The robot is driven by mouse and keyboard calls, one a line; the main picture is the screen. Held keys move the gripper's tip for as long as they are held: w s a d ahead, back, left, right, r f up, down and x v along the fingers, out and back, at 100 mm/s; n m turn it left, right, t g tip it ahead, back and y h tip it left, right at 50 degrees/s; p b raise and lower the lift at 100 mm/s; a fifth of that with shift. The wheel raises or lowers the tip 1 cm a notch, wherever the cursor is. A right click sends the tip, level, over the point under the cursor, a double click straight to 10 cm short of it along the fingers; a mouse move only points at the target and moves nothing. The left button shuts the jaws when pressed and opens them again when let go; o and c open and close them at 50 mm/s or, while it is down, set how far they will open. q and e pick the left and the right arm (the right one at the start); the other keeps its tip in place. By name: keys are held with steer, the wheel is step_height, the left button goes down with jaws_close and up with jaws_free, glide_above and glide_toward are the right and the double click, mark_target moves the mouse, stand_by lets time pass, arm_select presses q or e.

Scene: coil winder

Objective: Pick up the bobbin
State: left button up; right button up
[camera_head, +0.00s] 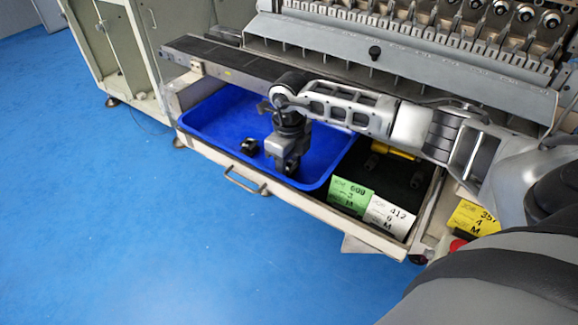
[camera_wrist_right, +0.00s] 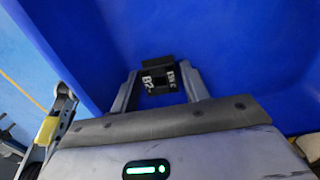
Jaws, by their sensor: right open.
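A small dark bobbin (camera_head: 249,147) lies in the blue tray (camera_head: 215,118), towards its front left. My right gripper (camera_head: 288,167) points down into the tray, to the right of the bobbin, with a gap between them in the head view. In the right wrist view a dark block with white lettering, which looks like the bobbin (camera_wrist_right: 158,78), shows between and just beyond the two fingertips. The right gripper (camera_wrist_right: 160,86) is open, and no grip on the bobbin shows. My left gripper is not in view.
The tray sits in a pulled-out drawer with a front handle (camera_head: 245,182). To its right are a dark compartment, a green card (camera_head: 350,194), a white card (camera_head: 388,217) and a yellow card (camera_head: 474,217). The machine (camera_head: 400,60) stands behind. Blue floor is clear at left.

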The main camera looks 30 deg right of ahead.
steer(key=c, duration=0.7)
steer(key=shift+r, duration=0.1)
steer(key=shift+r, duration=0.65)
steer(key=s+d+r, duration=0.1)
steer(key=s+r, duration=0.2)
steer(key=s, duration=0.1)
steer(key=s+d+r+b, duration=0.1)
steer(key=s+r, duration=0.3)
steer(key=s, duration=0.1)
steer(key=s+d+r+b, duration=0.1)
steer(key=s+r, duration=0.3)
steer(key=shift+s+d+r, duration=0.25)
steer(key=shift+d, duration=0.15)
